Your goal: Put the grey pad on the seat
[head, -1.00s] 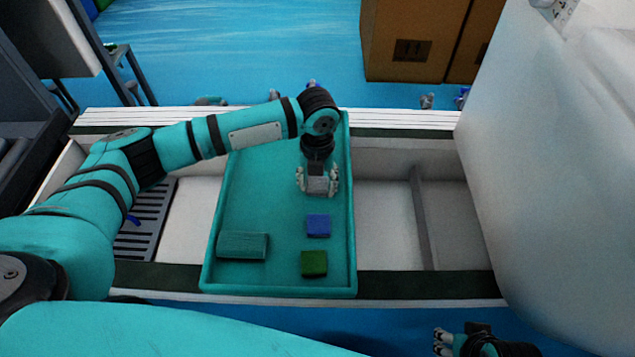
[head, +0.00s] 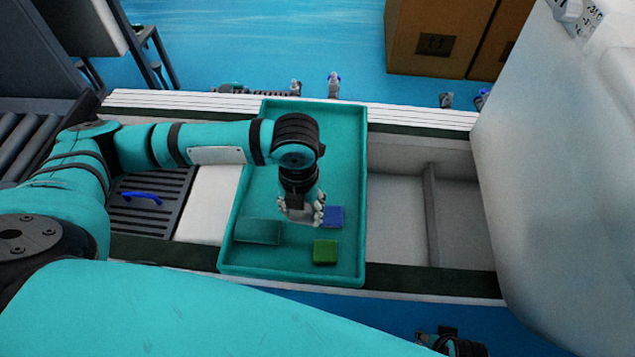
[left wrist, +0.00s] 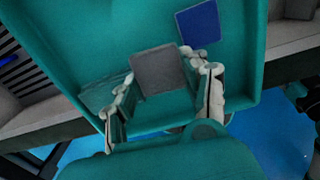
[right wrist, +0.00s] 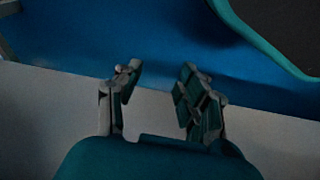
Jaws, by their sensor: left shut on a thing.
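The grey pad (left wrist: 160,70) is a small flat square. In the left wrist view it lies between the fingers of my left gripper (left wrist: 160,98), which is shut on it. In the head view my left gripper (head: 301,212) is over the teal tray (head: 345,140), just left of the blue block; its fingers mostly hide the pad there. My right gripper (right wrist: 157,82) is open and empty in the right wrist view; in the head view only a bit of it shows at the bottom edge. I cannot make out the seat for certain; a large white body (head: 560,160) stands at the right.
A blue block (head: 334,217), a green block (head: 325,252) and a teal block (head: 258,231) lie in the tray. A white compartment (head: 398,210) right of the tray is empty. A dark slatted rack (head: 150,215) with a blue item is at left. Cardboard boxes (head: 440,40) stand behind.

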